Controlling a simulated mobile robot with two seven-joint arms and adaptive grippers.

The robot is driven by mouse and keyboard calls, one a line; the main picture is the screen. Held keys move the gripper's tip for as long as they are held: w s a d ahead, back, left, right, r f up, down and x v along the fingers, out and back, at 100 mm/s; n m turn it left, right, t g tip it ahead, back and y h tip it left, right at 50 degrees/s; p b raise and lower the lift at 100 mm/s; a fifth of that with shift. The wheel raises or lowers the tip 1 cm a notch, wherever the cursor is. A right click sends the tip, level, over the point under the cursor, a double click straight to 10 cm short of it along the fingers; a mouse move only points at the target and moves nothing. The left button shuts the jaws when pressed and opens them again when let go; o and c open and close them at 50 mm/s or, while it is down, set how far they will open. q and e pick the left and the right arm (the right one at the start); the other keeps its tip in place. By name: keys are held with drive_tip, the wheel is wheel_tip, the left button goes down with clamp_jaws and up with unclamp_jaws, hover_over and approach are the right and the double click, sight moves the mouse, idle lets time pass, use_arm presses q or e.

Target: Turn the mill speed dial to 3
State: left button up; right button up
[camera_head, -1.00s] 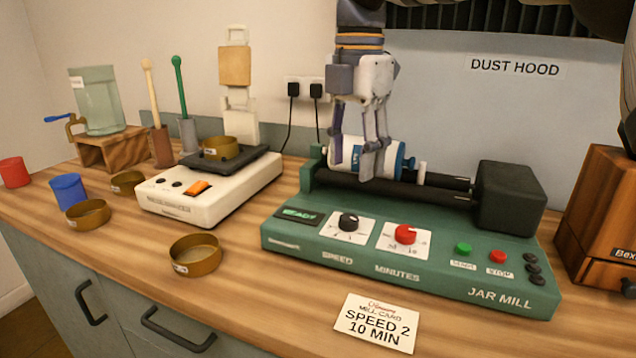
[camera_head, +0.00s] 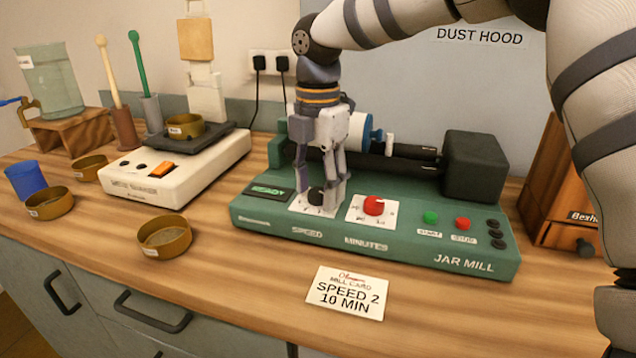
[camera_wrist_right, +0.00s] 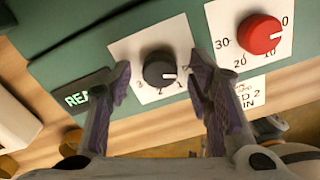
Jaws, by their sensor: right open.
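The black speed dial (camera_head: 316,196) sits on a white plate at the front left of the green jar mill (camera_head: 380,247). In the right wrist view the speed dial (camera_wrist_right: 160,70) shows with the numbers 3, 2 and 1 along its lower side; its pale pointer line lies toward the right, near the 1. My right gripper (camera_head: 318,200) is open, pointing down at the dial. In the right wrist view its fingers (camera_wrist_right: 160,85) stand on either side of the dial, apart from it. The fingers partly hide the dial in the head view. My left gripper is not in view.
The red minutes dial (camera_head: 373,205) is just right of the speed dial. Green start (camera_head: 430,217) and red stop (camera_head: 462,223) buttons lie farther right. The mill jar (camera_head: 357,131) rests on rollers behind. A card (camera_head: 347,292) reading speed 2, 10 min lies in front.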

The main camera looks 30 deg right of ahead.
drive_tip(key=shift+c, duration=0.2)
clamp_jaws()
